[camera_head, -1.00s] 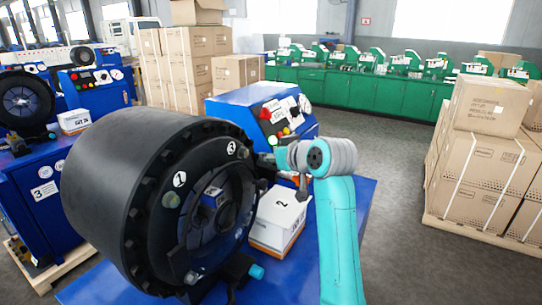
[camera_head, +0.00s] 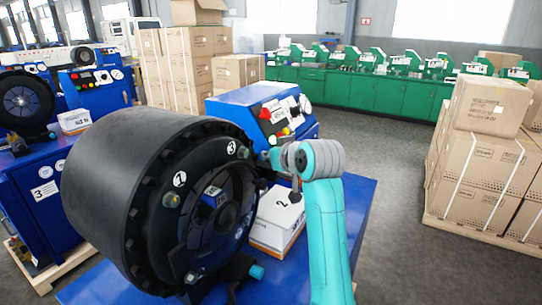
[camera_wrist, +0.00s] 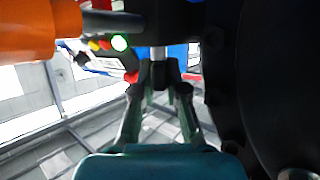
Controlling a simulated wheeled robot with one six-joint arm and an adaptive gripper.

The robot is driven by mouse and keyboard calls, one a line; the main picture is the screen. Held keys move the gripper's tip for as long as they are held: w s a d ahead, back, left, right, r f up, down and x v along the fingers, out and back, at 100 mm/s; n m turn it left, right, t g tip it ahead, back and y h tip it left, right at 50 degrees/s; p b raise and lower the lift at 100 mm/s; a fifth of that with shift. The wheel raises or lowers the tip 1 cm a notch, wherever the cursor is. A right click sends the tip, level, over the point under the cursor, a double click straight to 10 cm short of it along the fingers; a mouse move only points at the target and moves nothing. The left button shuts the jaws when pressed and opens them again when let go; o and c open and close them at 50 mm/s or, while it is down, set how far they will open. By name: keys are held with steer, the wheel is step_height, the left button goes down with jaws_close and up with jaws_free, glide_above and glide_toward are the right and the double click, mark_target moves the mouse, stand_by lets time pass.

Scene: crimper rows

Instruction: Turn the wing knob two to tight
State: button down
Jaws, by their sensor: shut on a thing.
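The large dark crimper head (camera_head: 120,190) faces right, with round white labels on its front ring. One label reads 1 and another looks like 3. A small knob (camera_head: 171,200) sits by the label 1 and another (camera_head: 243,153) by the upper label. My gripper (camera_head: 266,156) is at the upper right edge of this face, mostly hidden by my wrist. In the wrist view my gripper's fingers (camera_wrist: 160,74) are shut on a small dark wing knob at the end of a silver shaft (camera_wrist: 158,53). The knob's number and angle cannot be made out.
A blue control panel (camera_head: 272,115) with buttons stands close behind my gripper. A white box (camera_head: 277,222) marked 2 sits on the blue bench (camera_head: 345,215) below. An orange cylinder (camera_wrist: 40,30) is close by in the wrist view. Stacked cartons (camera_head: 485,140) stand at the right, beyond open floor.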

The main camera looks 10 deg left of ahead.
steer(key=shift+m+t+h, duration=1)
steer(key=shift+m+h, duration=0.8)
steer(key=c, duration=1.2)
jaws_free()
